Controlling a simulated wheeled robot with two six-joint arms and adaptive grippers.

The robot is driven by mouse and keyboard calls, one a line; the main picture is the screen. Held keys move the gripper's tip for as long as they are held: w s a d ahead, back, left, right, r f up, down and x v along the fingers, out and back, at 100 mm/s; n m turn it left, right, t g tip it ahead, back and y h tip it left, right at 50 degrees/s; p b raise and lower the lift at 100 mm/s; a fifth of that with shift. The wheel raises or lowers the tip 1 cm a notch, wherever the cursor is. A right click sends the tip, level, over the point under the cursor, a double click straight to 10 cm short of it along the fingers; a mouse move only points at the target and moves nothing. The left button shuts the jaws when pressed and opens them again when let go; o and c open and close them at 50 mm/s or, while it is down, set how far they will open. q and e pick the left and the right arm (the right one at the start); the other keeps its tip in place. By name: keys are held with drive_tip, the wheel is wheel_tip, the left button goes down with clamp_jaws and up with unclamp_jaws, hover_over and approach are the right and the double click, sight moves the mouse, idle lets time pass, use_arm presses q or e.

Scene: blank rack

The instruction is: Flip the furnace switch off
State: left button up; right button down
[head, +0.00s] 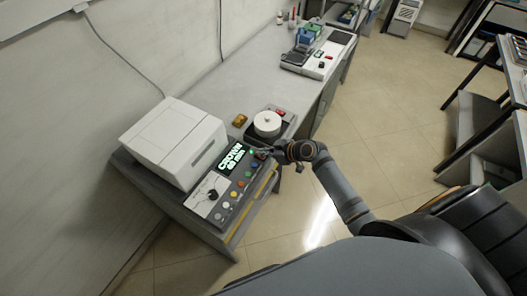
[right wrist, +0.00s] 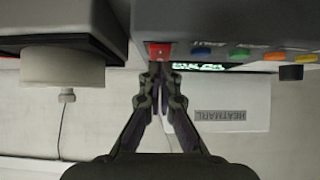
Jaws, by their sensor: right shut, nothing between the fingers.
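The furnace is a white box (head: 174,140) with a dark control panel (head: 228,187) in front. The panel has a lit green display (head: 231,158) and a row of coloured buttons. In the right wrist view, which looks upside down, a red switch (right wrist: 159,50) sits at the panel's end beside the blue button. My right gripper (head: 268,153) is at that end of the panel. Its fingertips (right wrist: 160,76) are together and empty, right by the red switch; I cannot tell whether they touch it. The switch's position is unclear. My left gripper is out of view.
A white round piece (head: 267,122) on a dark base stands beside the panel, close to my right gripper. Another device (head: 318,62) stands farther along the bench. The floor (head: 385,150) on the right is clear.

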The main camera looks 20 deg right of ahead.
drive_tip(key=shift+f, duration=0.15)
drive_tip(key=shift+w+a+f+b, duration=0.1)
drive_tip(key=shift+f+b, duration=0.25)
drive_tip(key=shift+b, duration=0.25)
drive_tip(key=shift+r, duration=0.1)
drive_tip(key=shift+a, duration=0.1)
drive_tip(key=shift+w+a+r, duration=0.1)
drive_tip(key=shift+w, duration=0.1)
drive_tip(key=shift+w+a+r, duration=0.1)
drive_tip(key=shift+w+a, duration=0.2)
drive_tip(key=shift+w, duration=0.15)
drive_tip(key=shift+r, duration=0.15)
